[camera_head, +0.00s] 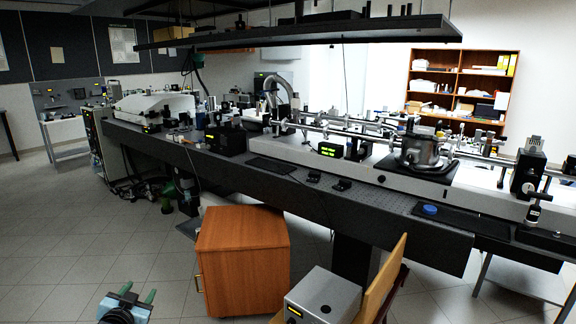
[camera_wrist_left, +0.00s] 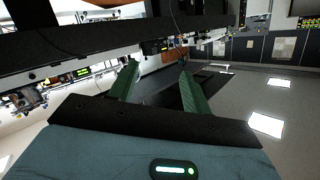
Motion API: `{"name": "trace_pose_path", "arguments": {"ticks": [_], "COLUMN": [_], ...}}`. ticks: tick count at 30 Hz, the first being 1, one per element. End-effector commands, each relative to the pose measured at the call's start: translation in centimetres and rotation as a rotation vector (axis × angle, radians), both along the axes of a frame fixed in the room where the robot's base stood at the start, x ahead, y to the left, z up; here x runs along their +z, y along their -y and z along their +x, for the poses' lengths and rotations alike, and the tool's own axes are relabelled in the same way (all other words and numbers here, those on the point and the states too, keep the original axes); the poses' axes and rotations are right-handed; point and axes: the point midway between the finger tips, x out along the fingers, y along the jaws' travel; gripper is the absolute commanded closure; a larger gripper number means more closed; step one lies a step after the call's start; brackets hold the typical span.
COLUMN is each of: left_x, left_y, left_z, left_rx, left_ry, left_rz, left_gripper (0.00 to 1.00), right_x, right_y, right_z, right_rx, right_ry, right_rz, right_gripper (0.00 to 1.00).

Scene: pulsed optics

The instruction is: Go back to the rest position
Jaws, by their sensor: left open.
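My left gripper (camera_head: 138,293) shows at the bottom left of the head view, low over the tiled floor, with its two green fingers apart. In the left wrist view the green fingers (camera_wrist_left: 158,88) stand well apart with nothing between them. The gripper is clear of the wooden cabinet and the optical bench. My right gripper is in neither view.
A long dark optical bench (camera_head: 330,190) with instruments crosses the room. A wooden cabinet (camera_head: 243,262), a grey box (camera_head: 322,298) and a wooden chair (camera_head: 385,280) stand before it. A shelf (camera_head: 310,32) hangs above. The floor (camera_head: 90,225) at left is clear.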

Motion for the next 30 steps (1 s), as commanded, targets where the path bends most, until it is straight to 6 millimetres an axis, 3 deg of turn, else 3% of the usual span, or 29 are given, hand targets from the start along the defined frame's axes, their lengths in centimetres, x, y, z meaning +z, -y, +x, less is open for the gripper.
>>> {"name": "trace_pose_path", "arguments": {"ticks": [11, 14, 21, 25, 30], "left_x": [-9.9, -12.9, -19.0, -20.7, -21.3], "left_y": [5.4, 7.3, 12.4, 14.8, 17.2], "left_z": [-8.9, -12.9, -25.2, -32.1, -39.9], "left_rx": [-0.061, -0.08, -0.118, -0.124, -0.118], "left_ry": [-0.148, -0.201, -0.345, -0.422, -0.508], "left_rz": [-0.08, -0.105, -0.193, -0.246, -0.31], "left_gripper": [0.51, 0.51, 0.51, 0.51, 0.51], "right_x": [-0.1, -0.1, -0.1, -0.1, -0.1], "right_y": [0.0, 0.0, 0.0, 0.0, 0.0], "right_z": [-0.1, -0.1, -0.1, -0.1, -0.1], "right_rx": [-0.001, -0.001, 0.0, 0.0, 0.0], "right_ry": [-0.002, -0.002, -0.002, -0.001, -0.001], "right_rz": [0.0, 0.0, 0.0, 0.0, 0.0], "right_gripper": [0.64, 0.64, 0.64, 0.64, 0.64]}}
